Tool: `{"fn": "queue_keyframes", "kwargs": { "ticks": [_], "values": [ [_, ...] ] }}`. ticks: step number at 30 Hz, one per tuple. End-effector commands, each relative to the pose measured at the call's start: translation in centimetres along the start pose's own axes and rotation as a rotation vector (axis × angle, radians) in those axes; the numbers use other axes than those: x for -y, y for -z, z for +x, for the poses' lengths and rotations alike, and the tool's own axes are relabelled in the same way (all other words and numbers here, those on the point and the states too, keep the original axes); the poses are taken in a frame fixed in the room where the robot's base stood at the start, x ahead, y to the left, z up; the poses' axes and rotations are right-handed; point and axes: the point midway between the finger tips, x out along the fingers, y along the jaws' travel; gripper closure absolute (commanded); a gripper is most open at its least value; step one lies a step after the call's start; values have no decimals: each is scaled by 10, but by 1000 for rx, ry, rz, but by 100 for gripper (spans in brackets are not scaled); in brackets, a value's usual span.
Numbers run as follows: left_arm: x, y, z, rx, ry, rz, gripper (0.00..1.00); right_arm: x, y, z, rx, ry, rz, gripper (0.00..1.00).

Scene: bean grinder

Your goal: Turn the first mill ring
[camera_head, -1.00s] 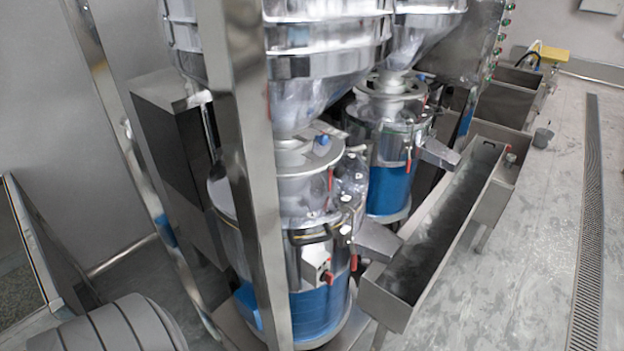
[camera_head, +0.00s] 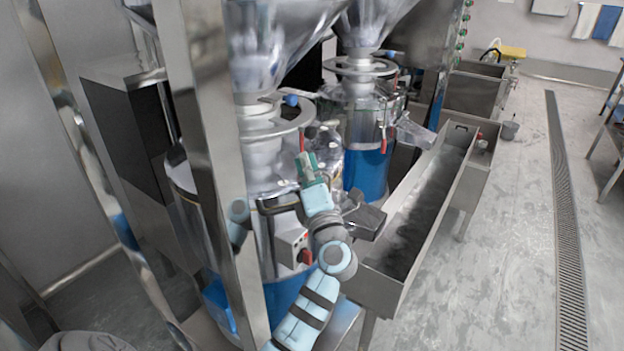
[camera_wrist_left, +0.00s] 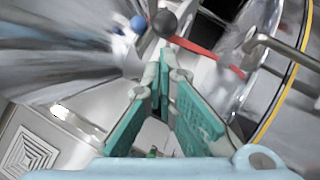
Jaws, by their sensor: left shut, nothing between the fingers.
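The first mill is the near one, with a steel body and a blue lower part (camera_head: 285,298). Its flat grey ring (camera_head: 303,119) sits under the hopper and carries a blue ball knob (camera_head: 291,100). The blue knob also shows in the left wrist view (camera_wrist_left: 138,24). My left gripper (camera_head: 307,158) has teal fingers and is at the front right of the ring, below it. In the left wrist view its fingertips (camera_wrist_left: 165,62) are together, with nothing held. Ahead of them are a dark ball knob (camera_wrist_left: 164,24) and a red lever (camera_wrist_left: 208,54). My right gripper is out of view.
A steel post (camera_head: 208,150) stands in front of the mill. A second mill (camera_head: 365,170) stands behind. A long steel trough (camera_head: 425,205) runs along the right. The grey floor right of it is open around a drain grate (camera_head: 566,220).

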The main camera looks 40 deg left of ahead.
Motion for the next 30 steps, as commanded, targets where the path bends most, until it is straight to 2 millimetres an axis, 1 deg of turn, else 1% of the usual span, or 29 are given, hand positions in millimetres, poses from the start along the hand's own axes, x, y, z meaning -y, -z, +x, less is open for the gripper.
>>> {"fn": "queue_keyframes", "kwargs": {
  "ticks": [1,3,6,9,21,30],
  "values": [
    [-1,0,10,1,-2,1,100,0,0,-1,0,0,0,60],
    [-1,0,21,0,-1,2,100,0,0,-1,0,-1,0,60],
    [0,0,34,1,0,2,100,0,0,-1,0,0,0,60],
    [0,0,40,1,0,2,100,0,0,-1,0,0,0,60],
    [1,0,42,-1,0,3,100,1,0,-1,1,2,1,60],
    [2,2,45,-53,-18,22,100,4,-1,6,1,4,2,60]
  ]
}}
